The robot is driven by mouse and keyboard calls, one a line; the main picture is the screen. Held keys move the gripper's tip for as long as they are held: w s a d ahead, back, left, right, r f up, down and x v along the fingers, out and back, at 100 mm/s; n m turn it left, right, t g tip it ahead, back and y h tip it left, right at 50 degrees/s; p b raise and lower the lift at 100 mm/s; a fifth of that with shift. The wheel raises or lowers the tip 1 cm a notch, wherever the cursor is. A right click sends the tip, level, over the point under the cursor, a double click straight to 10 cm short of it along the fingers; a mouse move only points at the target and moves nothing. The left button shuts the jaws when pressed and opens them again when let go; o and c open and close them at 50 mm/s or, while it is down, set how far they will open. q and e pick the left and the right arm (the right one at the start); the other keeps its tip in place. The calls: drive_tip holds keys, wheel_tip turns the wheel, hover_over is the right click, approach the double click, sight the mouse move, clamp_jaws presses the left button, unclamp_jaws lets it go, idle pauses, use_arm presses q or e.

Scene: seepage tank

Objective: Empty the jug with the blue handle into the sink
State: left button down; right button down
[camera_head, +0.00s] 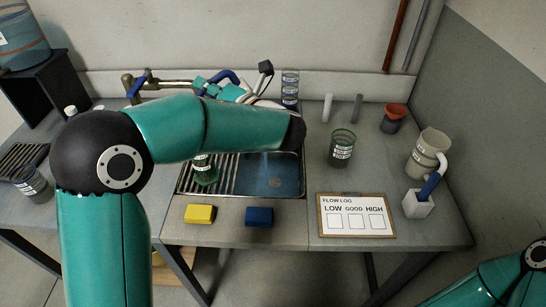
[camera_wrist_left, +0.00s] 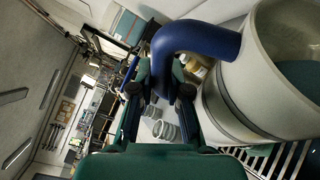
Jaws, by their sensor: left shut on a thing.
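The jug with the blue handle shows large in the left wrist view, a pale grey body (camera_wrist_left: 240,85) with a wide round mouth and dark greenish contents inside. My left gripper (camera_wrist_left: 165,88) is shut on its blue handle (camera_wrist_left: 195,38). In the head view my left gripper (camera_head: 212,85) and a bit of blue handle (camera_head: 226,75) show above my left forearm, behind the sink. The jug's body is mostly hidden there, so I cannot tell its tilt. The sink (camera_head: 285,182) has a bluish basin, partly covered by my forearm. My right gripper is out of view.
A draining rack (camera_head: 193,180) and a green glass (camera_head: 205,172) lie left of the basin. A yellow sponge (camera_head: 200,214) and blue sponge (camera_head: 259,216) lie in front. A dark glass (camera_head: 342,147), clipboard (camera_head: 356,216) and white-handled jug (camera_head: 428,152) stand to the right.

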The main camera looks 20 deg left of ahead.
use_arm(q)
drive_tip(key=shift+w+d+r+m+y, duration=0.25)
drive_tip(key=shift+d+r+m, duration=0.05)
drive_tip(key=shift+r+m, duration=0.2)
drive_tip(key=shift+w+d+r+m+y, duration=0.25)
drive_tip(key=shift+d+r+m, duration=0.05)
drive_tip(key=shift+r+m, duration=0.15)
idle(1.4)
drive_tip(key=shift+m+t+y, duration=0.3)
drive_tip(key=shift+m+t, duration=0.2)
drive_tip(key=shift+m, duration=0.35)
drive_tip(key=f, duration=0.4)
drive_tip(key=w+d+f, duration=0.1)
drive_tip(key=f, duration=0.4)
drive_tip(key=w+d+f, duration=0.1)
drive_tip(key=f, duration=0.3)
drive_tip(key=shift+d+f, duration=0.2)
drive_tip(key=shift+f, duration=0.05)
drive_tip(key=shift+w+d+r, duration=0.1)
drive_tip(key=shift+w+r, duration=0.05)
drive_tip(key=shift+w+d+r+m+t, duration=0.3)
drive_tip(key=shift+d+m, duration=0.1)
drive_tip(key=shift+m, duration=0.2)
